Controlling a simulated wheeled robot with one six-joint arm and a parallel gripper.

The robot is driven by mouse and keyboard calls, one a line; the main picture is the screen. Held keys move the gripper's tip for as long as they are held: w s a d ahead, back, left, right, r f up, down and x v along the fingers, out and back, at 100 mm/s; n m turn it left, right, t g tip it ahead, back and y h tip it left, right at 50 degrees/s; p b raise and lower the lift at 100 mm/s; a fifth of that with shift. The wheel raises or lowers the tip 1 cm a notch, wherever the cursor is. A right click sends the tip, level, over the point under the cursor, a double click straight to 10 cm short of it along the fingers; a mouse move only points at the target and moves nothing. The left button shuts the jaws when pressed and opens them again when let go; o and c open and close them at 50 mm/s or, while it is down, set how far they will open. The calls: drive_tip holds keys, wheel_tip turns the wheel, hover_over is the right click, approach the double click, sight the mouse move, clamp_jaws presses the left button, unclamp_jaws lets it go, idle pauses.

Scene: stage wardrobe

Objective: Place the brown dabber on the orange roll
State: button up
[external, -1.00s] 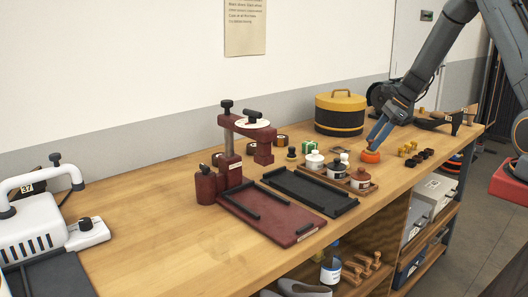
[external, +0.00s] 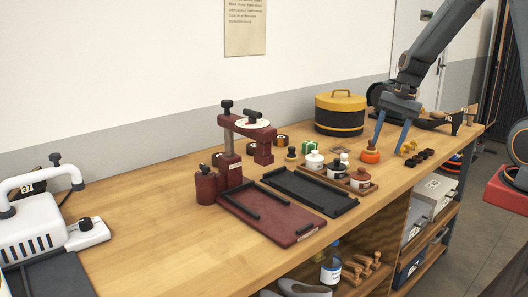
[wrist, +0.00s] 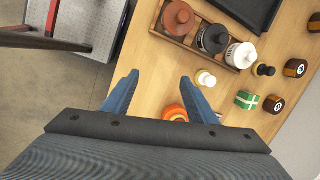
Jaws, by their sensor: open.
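The orange roll (external: 370,156) lies on the bench, right of the jar rack. A small brown piece, apparently the brown dabber (external: 371,147), stands on top of it; a fingertip is close by in the picture. My gripper (external: 390,149) is open and empty, with its fingers pointing down, slightly right of the roll. In the wrist view the roll (wrist: 170,112) shows only in part behind my gripper (wrist: 158,77), by the right-hand finger. The dabber cannot be made out clearly there.
A wooden rack (external: 346,183) holds white, black and brown jars left of the roll. A small white-topped dabber (wrist: 205,78) stands close to a finger. Several small brass and dark pieces (external: 418,157) stand to the right. A yellow-and-black round box (external: 340,113) is behind.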

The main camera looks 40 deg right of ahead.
drive_tip(key=s+a+f+n+h, duration=0.2)
drive_tip(key=s+a+n, duration=0.8)
drive_tip(key=n, duration=0.5)
drive_tip(key=shift+s+a+f, duration=0.15)
drive_tip(key=shift+s+f, duration=0.2)
drive_tip(key=shift+s, duration=0.05)
